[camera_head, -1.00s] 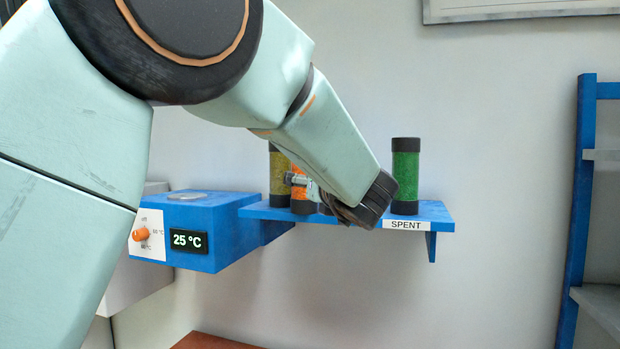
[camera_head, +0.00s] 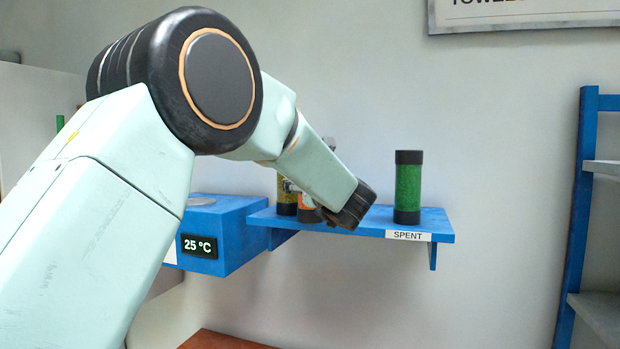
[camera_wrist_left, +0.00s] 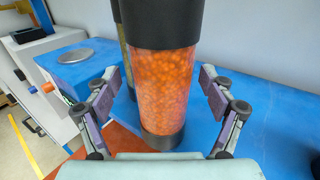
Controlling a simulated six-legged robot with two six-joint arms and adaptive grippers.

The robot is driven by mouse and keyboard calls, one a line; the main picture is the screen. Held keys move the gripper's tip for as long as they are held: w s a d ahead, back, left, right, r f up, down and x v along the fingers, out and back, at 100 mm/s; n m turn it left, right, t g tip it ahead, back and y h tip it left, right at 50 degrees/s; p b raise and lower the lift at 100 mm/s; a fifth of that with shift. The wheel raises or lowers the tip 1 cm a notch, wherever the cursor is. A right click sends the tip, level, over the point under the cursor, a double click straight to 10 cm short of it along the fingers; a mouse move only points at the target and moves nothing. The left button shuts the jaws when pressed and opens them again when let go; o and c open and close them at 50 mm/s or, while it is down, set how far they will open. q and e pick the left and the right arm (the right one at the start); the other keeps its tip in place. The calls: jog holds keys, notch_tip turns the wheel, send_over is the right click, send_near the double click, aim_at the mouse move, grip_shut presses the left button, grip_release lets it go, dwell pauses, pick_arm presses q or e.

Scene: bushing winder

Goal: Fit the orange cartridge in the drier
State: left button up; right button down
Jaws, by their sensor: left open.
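The orange cartridge (camera_wrist_left: 160,90), a clear tube of orange beads with black end caps, stands upright on the blue shelf (camera_wrist_left: 250,110). In the head view the cartridge (camera_head: 308,202) is mostly hidden by my left wrist. My left gripper (camera_wrist_left: 158,88) is open, with one finger on each side of the cartridge. I see no clear contact. In the head view the gripper (camera_head: 305,190) is largely behind my wrist. A blue box with a 25 °C display (camera_head: 221,231), which looks like the drier, adjoins the shelf's left end. My right gripper is not in view.
A yellow cartridge (camera_head: 286,194) stands just left of the orange one. A green cartridge (camera_head: 408,188) stands on the shelf's right part, above a SPENT label (camera_head: 408,235). A blue rack (camera_head: 583,200) is at far right. The wall between them is clear.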

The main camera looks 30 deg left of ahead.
pick_arm(q)
jog(key=shift+s, duration=0.15)
jog(key=shift+w+a+f, duration=0.15)
jog(key=shift+w+f, duration=0.05)
jog(key=shift+w, duration=0.1)
jog(key=shift+c, duration=0.3)
jog(key=shift+w+f, duration=0.2)
jog(key=shift+w, duration=0.25)
jog(key=c, duration=0.3)
jog(key=shift+c, duration=0.8)
jog(key=shift+s+r, duration=0.35)
jog(key=shift+s, duration=0.25)
jog(key=c, duration=0.5)
jog(key=shift+c, duration=0.4)
jog(key=shift+w+f, duration=0.2)
jog(key=shift+w, duration=0.35)
jog(key=c, duration=0.4)
jog(key=shift+s, duration=0.1)
